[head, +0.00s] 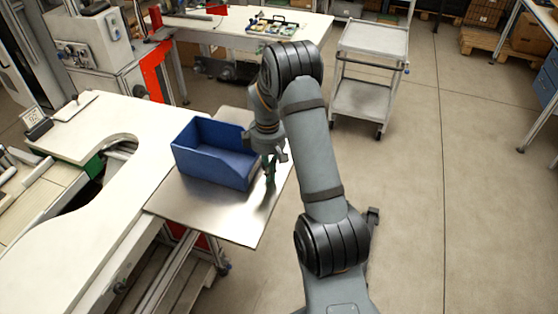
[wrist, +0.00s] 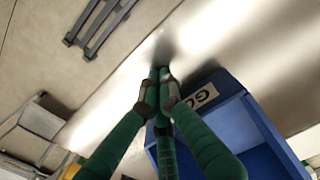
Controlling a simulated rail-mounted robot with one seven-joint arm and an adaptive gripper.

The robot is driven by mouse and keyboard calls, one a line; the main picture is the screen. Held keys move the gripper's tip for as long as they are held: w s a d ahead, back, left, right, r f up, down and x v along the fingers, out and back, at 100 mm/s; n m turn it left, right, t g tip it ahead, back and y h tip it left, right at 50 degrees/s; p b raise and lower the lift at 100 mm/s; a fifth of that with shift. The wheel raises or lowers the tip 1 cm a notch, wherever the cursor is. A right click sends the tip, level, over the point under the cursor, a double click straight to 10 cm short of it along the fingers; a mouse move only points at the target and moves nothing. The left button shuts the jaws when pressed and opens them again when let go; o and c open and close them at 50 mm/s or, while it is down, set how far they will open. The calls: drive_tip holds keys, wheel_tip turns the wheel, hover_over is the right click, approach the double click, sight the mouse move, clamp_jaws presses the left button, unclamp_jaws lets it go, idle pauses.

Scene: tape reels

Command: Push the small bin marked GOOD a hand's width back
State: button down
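The blue bin (head: 215,155) stands upright on a metal plate at the end of the white bench in the head view. In the wrist view the bin (wrist: 255,135) is at the lower right, and its label (wrist: 202,96) shows the letters "GO", the rest cut off. My gripper (head: 269,178) points down just right of the bin's near right corner, low over the plate. In the wrist view its green fingers (wrist: 159,92) are drawn together with nothing between them. They are close beside the labelled side; I cannot tell whether they touch it.
The metal plate (head: 235,218) is bare in front of the bin. The white bench (head: 115,195) adjoins it on the left. A grey cart (head: 368,95) and a white table (head: 245,28) stand behind. Open floor lies to the right.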

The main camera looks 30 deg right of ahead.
drive_tip(key=shift+s+d, duration=0.8)
drive_tip(key=shift+d, duration=0.1)
wheel_tip(320, 180, up, 10)
drive_tip(key=b, duration=0.1)
drive_tip(key=shift+w+a, duration=0.15)
drive_tip(key=shift+a, duration=0.05)
drive_tip(key=shift+f, duration=0.1)
wheel_tip(320, 180, down, 10)
drive_tip(key=shift+a+r+p, duration=0.1)
drive_tip(key=shift+r+p, duration=0.05)
drive_tip(key=shift+p, duration=0.45)
drive_tip(key=w+a+p, duration=0.1)
drive_tip(key=w+a, duration=0.1)
drive_tip(key=w, duration=0.1)
drive_tip(key=shift+a, duration=0.4)
drive_tip(key=shift+s, duration=0.25)
drive_tip(key=shift+s+d, duration=0.25)
drive_tip(key=shift+d, duration=0.35)
drive_tip(key=shift+a, duration=0.1)
drive_tip(key=shift+a, duration=0.1)
